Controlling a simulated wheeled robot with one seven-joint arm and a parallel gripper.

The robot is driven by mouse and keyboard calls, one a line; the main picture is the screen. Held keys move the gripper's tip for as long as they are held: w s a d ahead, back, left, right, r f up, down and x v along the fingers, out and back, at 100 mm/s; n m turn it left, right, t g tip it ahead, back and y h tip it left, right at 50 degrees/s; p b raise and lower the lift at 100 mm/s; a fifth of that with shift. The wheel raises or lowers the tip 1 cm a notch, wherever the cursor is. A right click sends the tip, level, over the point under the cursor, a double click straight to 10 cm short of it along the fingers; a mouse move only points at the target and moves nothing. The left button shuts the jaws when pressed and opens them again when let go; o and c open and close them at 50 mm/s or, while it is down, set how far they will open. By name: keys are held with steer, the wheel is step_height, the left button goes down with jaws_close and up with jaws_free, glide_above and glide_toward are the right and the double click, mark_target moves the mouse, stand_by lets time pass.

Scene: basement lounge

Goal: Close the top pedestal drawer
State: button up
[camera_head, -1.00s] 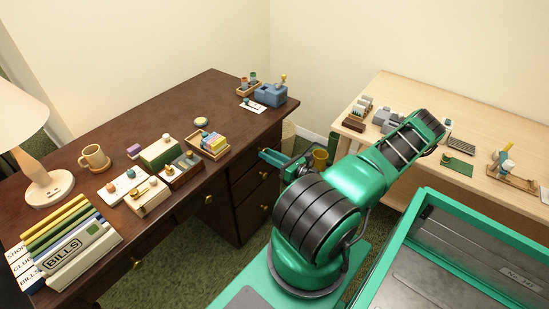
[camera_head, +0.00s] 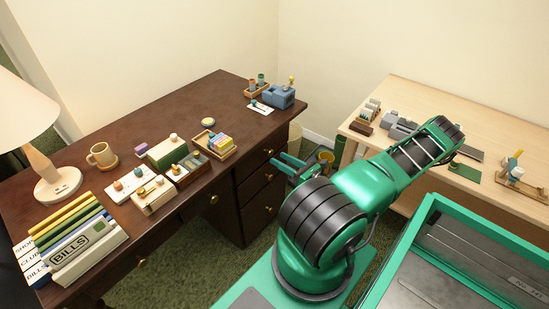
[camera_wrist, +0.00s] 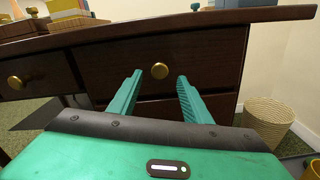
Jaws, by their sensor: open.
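The dark brown pedestal's top drawer (camera_head: 252,164) is at the right end of the desk. Its front looks about flush with the pedestal in the head view. In the wrist view the top drawer front (camera_wrist: 212,62) faces me, with a round brass knob (camera_wrist: 159,71) near its middle. My gripper (camera_wrist: 160,76) is open and empty, its two green fingers pointing at the drawer front on either side of the knob in the picture. In the head view my gripper (camera_head: 284,164) is just right of the pedestal, apart from the drawer front.
The dark desk (camera_head: 90,225) holds binders, a lamp (camera_head: 35,130), a mug and small boxes. A wicker basket (camera_wrist: 266,122) stands right of the pedestal. A light wood table (camera_head: 400,90) with several items is at the right. Green carpet lies below the desk.

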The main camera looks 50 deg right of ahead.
steer(key=s, duration=0.6)
steer(key=shift+s+d, duration=0.3)
steer(key=shift+s, duration=0.05)
steer(key=a+r+n+g+y, duration=0.7)
steer(key=a+n+g, duration=0.5)
steer(key=n, duration=0.5)
steer(key=s+a+r+n+g+h, duration=0.2)
steer(key=s+a+r+n, duration=0.1)
steer(key=r, duration=0.5)
steer(key=s+a+r+n+g+h, duration=0.2)
steer(key=s+r+n, duration=0.3)
steer(key=r, duration=0.4)
steer(key=s+a+r+n+g+h, duration=0.2)
steer(key=s+a+r+n+h, duration=0.1)
steer(key=r+n, duration=0.3)
step_height(320, 180, up, 3)
steer(key=shift+s+a+f+n+h, duration=0.1)
steer(key=shift+s+a+n+h, duration=0.2)
steer(key=shift+s+h, duration=0.45)
